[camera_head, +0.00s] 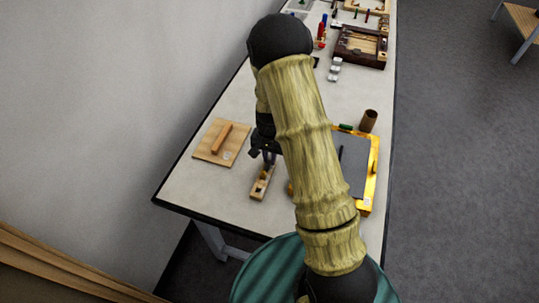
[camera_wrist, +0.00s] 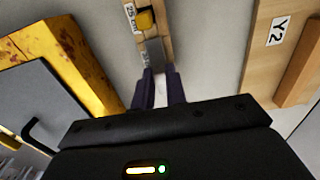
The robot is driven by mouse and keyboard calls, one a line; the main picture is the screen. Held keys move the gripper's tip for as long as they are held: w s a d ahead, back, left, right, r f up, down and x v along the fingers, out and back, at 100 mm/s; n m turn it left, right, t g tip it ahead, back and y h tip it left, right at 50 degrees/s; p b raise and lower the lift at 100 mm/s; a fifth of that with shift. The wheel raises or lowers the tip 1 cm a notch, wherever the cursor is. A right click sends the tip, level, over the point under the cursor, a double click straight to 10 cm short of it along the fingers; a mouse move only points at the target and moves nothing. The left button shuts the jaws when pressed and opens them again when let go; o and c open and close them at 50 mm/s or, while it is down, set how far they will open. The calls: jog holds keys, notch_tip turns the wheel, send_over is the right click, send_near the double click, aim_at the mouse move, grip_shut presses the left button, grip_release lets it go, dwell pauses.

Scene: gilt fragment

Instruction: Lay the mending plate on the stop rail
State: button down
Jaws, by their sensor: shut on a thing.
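My gripper (camera_head: 268,160) points down at the near end of the table, just above a small wooden holder (camera_head: 261,184). In the wrist view the two dark fingers (camera_wrist: 160,88) are close together, shut on a thin greyish piece that I take as the mending plate; it is mostly hidden between them. The holder (camera_wrist: 166,22) extends ahead of the fingers, with a small yellow block on it. I cannot tell whether the plate touches the holder. A reddish-brown bar, apparently the stop rail (camera_head: 222,137), lies on a flat wooden board left of my gripper; it also shows in the wrist view (camera_wrist: 301,62).
The wooden board (camera_head: 207,150) has a label reading Y2 (camera_wrist: 278,31). A yellow tray (camera_head: 374,165) with a dark grey panel stands right of my arm, near a brown cup (camera_head: 369,120). Several items crowd the far end. White table (camera_head: 190,183) is bare around the board.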

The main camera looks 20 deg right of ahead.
aim_at(269, 158)
jog(key=shift+f, duration=0.2)
jog(key=c, duration=1.4)
grip_release()
jog(key=shift+c, duration=0.2)
notch_tip(269, 158, up, 12)
jog(key=b, duration=0.2)
jog(key=shift+r, duration=0.15)
jog(key=s+r+n+t, duration=0.1)
jog(key=s+r+n, duration=0.1)
jog(key=s, duration=0.6)
jog(key=s+r+n+t, duration=0.1)
jog(key=s+r+n, duration=0.2)
jog(key=s, duration=0.5)
jog(key=shift+r+n+t, duration=0.3)
jog(key=shift+r+n, duration=0.05)
jog(key=shift+n, duration=0.55)
